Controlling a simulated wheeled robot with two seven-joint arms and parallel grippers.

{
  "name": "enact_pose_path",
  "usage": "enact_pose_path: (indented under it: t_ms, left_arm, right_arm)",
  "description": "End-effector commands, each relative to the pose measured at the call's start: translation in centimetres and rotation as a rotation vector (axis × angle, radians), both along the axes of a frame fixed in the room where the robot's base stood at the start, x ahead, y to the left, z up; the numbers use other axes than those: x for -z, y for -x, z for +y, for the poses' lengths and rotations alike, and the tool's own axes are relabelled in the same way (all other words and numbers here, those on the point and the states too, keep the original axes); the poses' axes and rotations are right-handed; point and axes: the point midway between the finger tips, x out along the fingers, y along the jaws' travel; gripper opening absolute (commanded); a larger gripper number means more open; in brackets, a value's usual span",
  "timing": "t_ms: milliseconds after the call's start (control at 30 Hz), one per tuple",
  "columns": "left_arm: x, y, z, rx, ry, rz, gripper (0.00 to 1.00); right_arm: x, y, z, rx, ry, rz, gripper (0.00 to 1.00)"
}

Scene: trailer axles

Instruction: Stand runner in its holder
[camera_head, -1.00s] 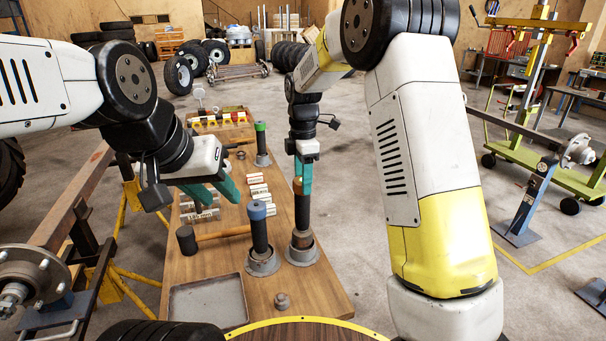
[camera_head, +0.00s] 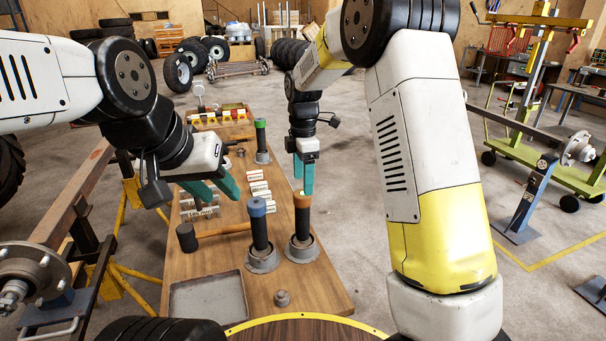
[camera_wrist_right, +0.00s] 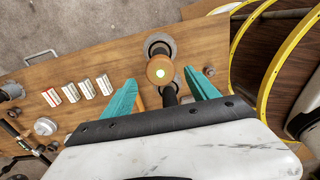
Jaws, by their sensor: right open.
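The orange-capped dark runner (camera_head: 302,219) stands upright in a round grey holder (camera_head: 302,250) on the wooden table. In the right wrist view its orange cap (camera_wrist_right: 160,69) shows between the spread fingers, with the holder ring (camera_wrist_right: 160,41) beyond. My right gripper (camera_head: 303,190) is open, its teal fingers around or just above the cap; contact cannot be told. My left gripper (camera_head: 216,191) is open and empty over the left side of the table. A blue-capped runner (camera_head: 259,228) stands in another grey holder (camera_head: 263,262), just left of the orange-capped one.
A green-capped runner (camera_head: 261,139) stands further back. A hammer (camera_head: 188,237), a grey tray (camera_head: 208,300) and a small metal knob (camera_head: 282,298) lie on the table (camera_head: 325,288). White labelled blocks (camera_head: 259,189) lie mid-table.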

Motion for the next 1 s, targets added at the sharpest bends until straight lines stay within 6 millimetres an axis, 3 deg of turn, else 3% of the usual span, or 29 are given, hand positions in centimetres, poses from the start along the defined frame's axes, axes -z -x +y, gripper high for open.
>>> enact_pose_path:
  t_ms: [400, 733, 867, 1000]
  left_arm:
    - [0.0, 0.0, 0.0, 0.000, 0.000, 0.000, 0.36]
    - [0.0, 0.0, 0.0, 0.000, 0.000, 0.000, 0.36]
    - [0.0, 0.0, 0.0, 0.000, 0.000, 0.000, 0.36]
    - [0.0, 0.0, 0.0, 0.000, 0.000, 0.000, 0.36]
  right_arm:
    - [-8.7, -0.2, 0.0, 0.001, -0.002, -0.004, 0.68]
    - [-12.6, 0.1, -0.3, 0.015, -0.004, -0.005, 0.68]
    - [-14.2, 1.7, -2.1, 0.140, -0.038, -0.034, 0.68]
    - [-16.6, 5.7, -5.7, 0.433, -0.122, -0.090, 0.68]
